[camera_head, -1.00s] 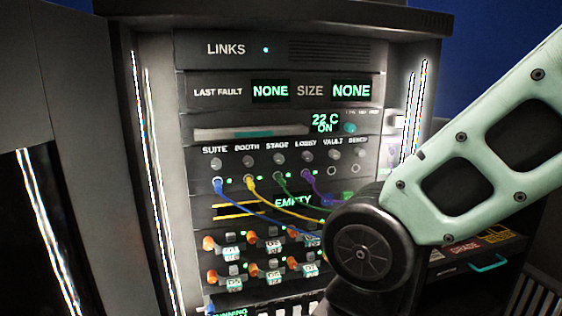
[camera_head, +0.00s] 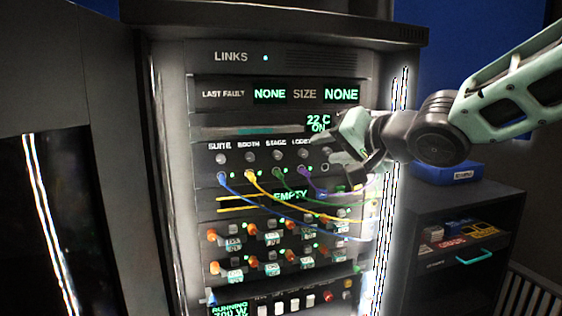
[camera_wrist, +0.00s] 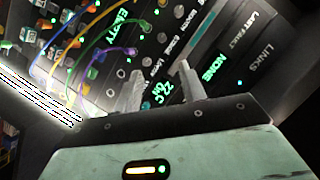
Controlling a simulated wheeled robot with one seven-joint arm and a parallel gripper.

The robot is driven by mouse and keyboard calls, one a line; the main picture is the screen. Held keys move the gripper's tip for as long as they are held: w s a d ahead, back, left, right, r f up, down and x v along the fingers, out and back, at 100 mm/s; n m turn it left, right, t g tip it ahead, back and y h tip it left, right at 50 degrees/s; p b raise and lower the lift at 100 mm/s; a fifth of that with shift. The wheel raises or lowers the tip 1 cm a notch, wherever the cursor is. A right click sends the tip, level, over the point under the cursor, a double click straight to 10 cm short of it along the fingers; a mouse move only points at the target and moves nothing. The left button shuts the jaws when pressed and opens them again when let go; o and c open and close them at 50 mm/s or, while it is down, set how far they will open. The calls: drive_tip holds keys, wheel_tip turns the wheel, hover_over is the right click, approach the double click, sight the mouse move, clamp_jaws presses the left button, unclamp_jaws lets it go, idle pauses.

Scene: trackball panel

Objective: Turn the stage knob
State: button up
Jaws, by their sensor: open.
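The stage knob (camera_head: 277,156) is a small grey round knob under the STAGE label, third from the left in a row of similar knobs. A green cable plugs in below it. My gripper (camera_head: 320,150) is in front of the right part of this row, to the right of the stage knob and apart from it. It hides some of the right-hand knobs and labels. In the wrist view my gripper (camera_wrist: 160,86) shows two spread fingers with nothing held between them. The lit 22 C ON display shows between them.
Blue, yellow, green and purple cables (camera_head: 300,204) hang in front of the panel below the knobs. Orange-handled switches (camera_head: 252,259) sit lower. A tall cabinet door (camera_head: 90,170) stands at the left. A dark shelf unit (camera_head: 455,205) with a blue bin (camera_head: 445,174) stands at the right.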

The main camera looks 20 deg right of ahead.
sight(280, 155)
drive_tip(key=b+x, duration=0.2)
drive_tip(key=x, duration=0.6)
drive_tip(key=b+x, duration=0.2)
drive_tip(key=x, duration=0.7)
drive_tip(key=shift+w+a+r, duration=0.1)
drive_tip(key=shift+w+r, duration=0.1)
drive_tip(key=shift+w, duration=0.05)
clamp_jaws()
